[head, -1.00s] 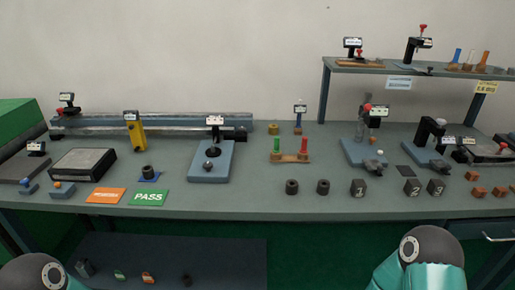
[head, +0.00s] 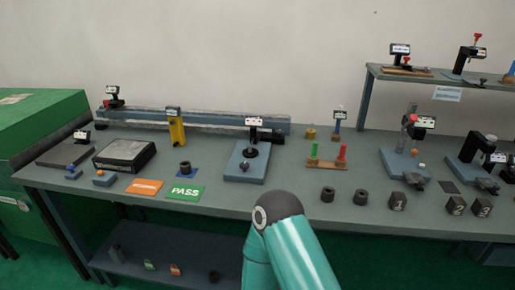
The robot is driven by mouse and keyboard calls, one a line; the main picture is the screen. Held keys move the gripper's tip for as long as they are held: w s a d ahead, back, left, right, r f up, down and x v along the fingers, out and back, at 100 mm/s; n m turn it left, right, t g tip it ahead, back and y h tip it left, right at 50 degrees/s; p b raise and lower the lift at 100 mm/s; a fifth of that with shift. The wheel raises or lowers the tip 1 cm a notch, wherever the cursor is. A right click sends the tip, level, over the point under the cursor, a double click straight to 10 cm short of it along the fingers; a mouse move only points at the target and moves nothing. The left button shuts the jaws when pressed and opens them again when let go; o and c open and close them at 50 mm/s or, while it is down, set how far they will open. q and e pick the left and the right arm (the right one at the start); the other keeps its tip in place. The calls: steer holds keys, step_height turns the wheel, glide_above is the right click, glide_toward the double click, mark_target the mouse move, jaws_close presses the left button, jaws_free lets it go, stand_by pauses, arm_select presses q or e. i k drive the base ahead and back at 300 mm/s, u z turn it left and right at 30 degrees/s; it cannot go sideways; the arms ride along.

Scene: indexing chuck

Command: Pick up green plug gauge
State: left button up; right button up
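The green plug gauge (head: 315,151) stands upright at the left end of a wooden stand (head: 326,164) on the bench, right of centre in the head view. A red plug gauge (head: 343,152) stands at the right end of the same stand. One teal arm of mine reaches up from the bottom middle, its dark joint in front of the bench edge and apart from the stand. Neither of my grippers shows in the view.
A shelf (head: 440,79) rises at back right. Bare bench top lies between fixture and stand.

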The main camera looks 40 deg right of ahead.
mark_target(313, 154)
steer(key=u, duration=0.3)
steer(key=k, duration=1.6)
steer(key=z, duration=0.95)
steer(key=i, duration=0.8)
steer(key=z, duration=0.05)
